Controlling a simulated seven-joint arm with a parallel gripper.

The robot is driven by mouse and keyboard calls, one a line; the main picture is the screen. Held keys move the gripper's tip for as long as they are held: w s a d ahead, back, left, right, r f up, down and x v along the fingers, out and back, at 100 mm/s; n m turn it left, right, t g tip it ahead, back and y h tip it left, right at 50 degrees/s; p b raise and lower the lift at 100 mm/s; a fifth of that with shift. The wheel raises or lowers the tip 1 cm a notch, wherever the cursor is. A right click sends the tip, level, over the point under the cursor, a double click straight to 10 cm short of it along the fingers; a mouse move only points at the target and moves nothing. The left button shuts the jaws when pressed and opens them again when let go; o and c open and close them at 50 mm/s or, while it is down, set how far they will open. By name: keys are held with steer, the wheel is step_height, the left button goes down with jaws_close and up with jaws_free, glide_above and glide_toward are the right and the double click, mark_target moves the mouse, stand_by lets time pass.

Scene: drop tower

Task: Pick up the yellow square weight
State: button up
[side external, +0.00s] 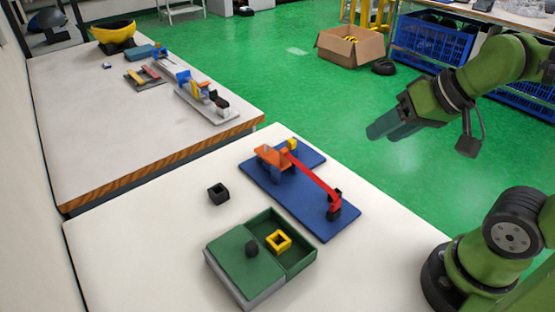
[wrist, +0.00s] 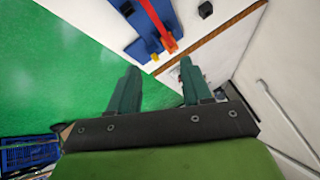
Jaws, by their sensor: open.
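The yellow square weight (side external: 287,246), a square ring with a hole in its middle, lies in the open part of a green box (side external: 297,262) on the near table. The other half of the box is covered by a green lid (side external: 232,263) with a dark round knob (side external: 252,248). My gripper (side external: 382,132) is open and empty, raised well above and to the right of the box, apart from everything. In the wrist view my gripper (wrist: 159,72) shows two spread dark green fingers with nothing between them. The weight does not show in the wrist view.
The drop tower, a blue base (side external: 325,222) with orange parts and a red arm (side external: 315,175), stands behind the box; its base also shows in the wrist view (wrist: 140,48). A black hollow block (side external: 218,194) sits left of it. A far table (side external: 110,135) holds other parts.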

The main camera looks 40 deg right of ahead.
steer(key=shift+o, duration=0.6)
